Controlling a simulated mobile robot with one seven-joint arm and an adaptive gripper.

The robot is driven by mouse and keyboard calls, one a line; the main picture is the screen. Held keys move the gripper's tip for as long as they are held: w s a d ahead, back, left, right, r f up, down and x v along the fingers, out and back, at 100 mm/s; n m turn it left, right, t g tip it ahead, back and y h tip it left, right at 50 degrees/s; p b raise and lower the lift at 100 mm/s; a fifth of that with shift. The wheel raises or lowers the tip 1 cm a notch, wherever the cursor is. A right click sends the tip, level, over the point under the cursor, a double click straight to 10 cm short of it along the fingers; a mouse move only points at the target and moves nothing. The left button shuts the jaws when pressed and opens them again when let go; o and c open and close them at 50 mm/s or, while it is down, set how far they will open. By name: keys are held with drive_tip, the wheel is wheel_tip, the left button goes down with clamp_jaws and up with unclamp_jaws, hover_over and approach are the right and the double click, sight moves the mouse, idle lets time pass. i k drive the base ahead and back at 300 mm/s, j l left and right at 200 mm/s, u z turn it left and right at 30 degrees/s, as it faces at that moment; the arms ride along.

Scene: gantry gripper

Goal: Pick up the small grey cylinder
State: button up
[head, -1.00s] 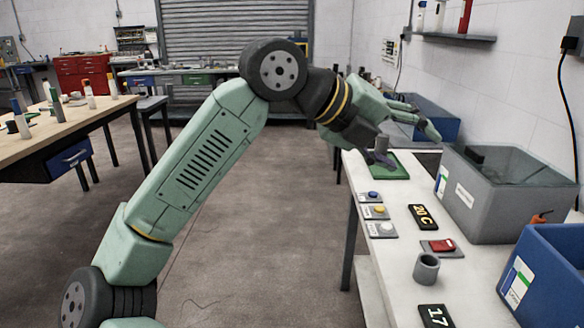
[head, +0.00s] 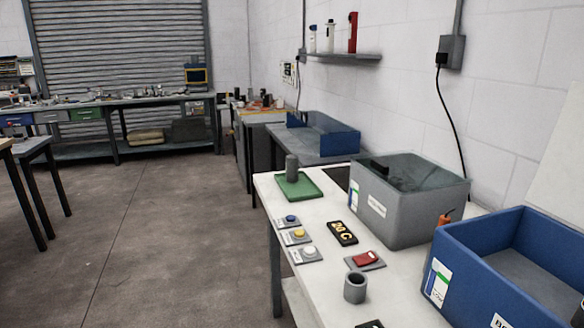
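A small grey cylinder (head: 292,168) stands upright on a green tray (head: 312,192) at the far left end of the white table. A second grey round piece (head: 355,287), short and hollow like a cup, stands nearer on the same table. My gripper and arm do not show in the head view now, so I cannot see whether the gripper is open or shut.
A grey bin (head: 425,215) and a blue bin (head: 505,265) stand along the table's right side. Blue, yellow and white buttons (head: 298,234), a black display (head: 342,233) and a red switch (head: 366,259) lie on the tabletop. The floor left of the table is clear.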

sight(291, 162)
drive_tip(key=i+j+z, duration=0.1)
drive_tip(key=i+j, duration=0.25)
drive_tip(key=j, duration=0.3)
drive_tip(key=i+j+z, duration=0.15)
drive_tip(key=j, duration=0.2)
drive_tip(key=i+j+z, duration=0.1)
drive_tip(key=j, duration=0.25)
drive_tip(key=i+j+z, duration=0.1)
drive_tip(key=i+j, duration=0.3)
drive_tip(key=j, duration=0.3)
drive_tip(key=i+j+z, duration=0.15)
drive_tip(key=j, duration=0.25)
drive_tip(key=i+j+z, duration=0.1)
drive_tip(key=j, duration=0.3)
drive_tip(key=i+j, duration=0.25)
drive_tip(key=i, duration=0.2)
